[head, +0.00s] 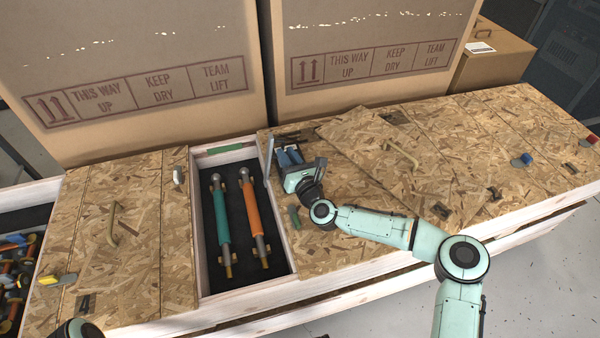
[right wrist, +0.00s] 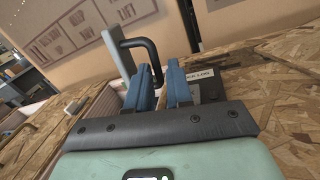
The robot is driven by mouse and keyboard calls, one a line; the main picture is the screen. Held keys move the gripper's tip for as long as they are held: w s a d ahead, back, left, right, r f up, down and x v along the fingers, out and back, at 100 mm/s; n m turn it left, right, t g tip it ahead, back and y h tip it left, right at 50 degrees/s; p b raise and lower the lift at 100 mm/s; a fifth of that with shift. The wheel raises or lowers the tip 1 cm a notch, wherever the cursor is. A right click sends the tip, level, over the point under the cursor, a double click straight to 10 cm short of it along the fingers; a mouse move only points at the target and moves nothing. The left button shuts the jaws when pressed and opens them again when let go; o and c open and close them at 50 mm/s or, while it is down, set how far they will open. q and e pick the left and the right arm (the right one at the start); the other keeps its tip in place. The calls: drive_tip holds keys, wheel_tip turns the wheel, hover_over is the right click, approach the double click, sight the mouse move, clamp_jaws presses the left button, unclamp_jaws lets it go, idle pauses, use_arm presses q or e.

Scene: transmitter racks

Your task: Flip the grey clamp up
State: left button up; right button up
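The grey clamp (head: 269,158) stands upright beside the opening in the wooden crate top, just left of my right gripper. In the right wrist view the clamp (right wrist: 119,53) is a flat grey bar with a bent black handle (right wrist: 150,45) on its right side. My right gripper (head: 290,157) has blue fingers, which also show in the right wrist view (right wrist: 160,85). They are slightly apart, with a narrow gap. The handle's lower end is close to the fingertips; I cannot tell whether they touch. My left gripper is out of view.
An open compartment holds a green cylinder (head: 221,220) and an orange cylinder (head: 252,215). A wooden lid (head: 375,150) lies tilted at the right. Large cardboard boxes (head: 130,70) stand close behind. A yellow clamp (head: 58,279) is at the left front.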

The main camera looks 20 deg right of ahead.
drive_tip(key=s, duration=0.3)
drive_tip(key=s+d+p, duration=0.1)
drive_tip(key=s, duration=0.1)
drive_tip(key=s+p, duration=0.1)
drive_tip(key=s, duration=0.2)
drive_tip(key=shift+s+d+f, duration=0.1)
drive_tip(key=shift+s+d, duration=0.2)
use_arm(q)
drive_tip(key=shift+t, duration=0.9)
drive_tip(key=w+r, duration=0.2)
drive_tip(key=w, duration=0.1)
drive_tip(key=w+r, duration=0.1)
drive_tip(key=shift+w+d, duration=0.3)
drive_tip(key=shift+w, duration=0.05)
